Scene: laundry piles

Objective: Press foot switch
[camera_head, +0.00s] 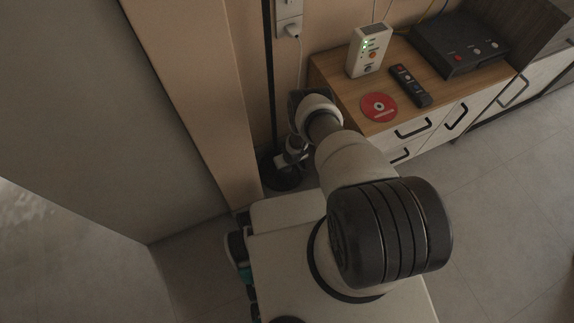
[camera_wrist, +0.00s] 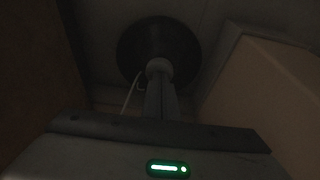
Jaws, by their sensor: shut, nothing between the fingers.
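The floor lamp's dark round base (camera_head: 284,180) stands on the floor in the corner beside the cabinet, with its thin black pole (camera_head: 269,75) rising from it. In the wrist view the dark round base (camera_wrist: 140,45) lies beyond my fingertips. A pale cord (camera_wrist: 129,97) runs near it. I cannot clearly make out a foot switch; a small dark shape on the cord is too dim to tell. My gripper (camera_wrist: 159,68) is shut and empty, pointing toward the base. In the head view my gripper (camera_head: 283,160) is low near the lamp base, partly hidden by my arm.
A wooden-topped cabinet (camera_head: 350,98) stands to the right, holding a white router (camera_head: 369,50), a red disc (camera_head: 379,107), a remote (camera_head: 410,86) and a black box (camera_head: 459,44). A wall socket (camera_head: 289,20) is behind. A tan panel (camera_head: 190,80) closes the left. Floor at right is clear.

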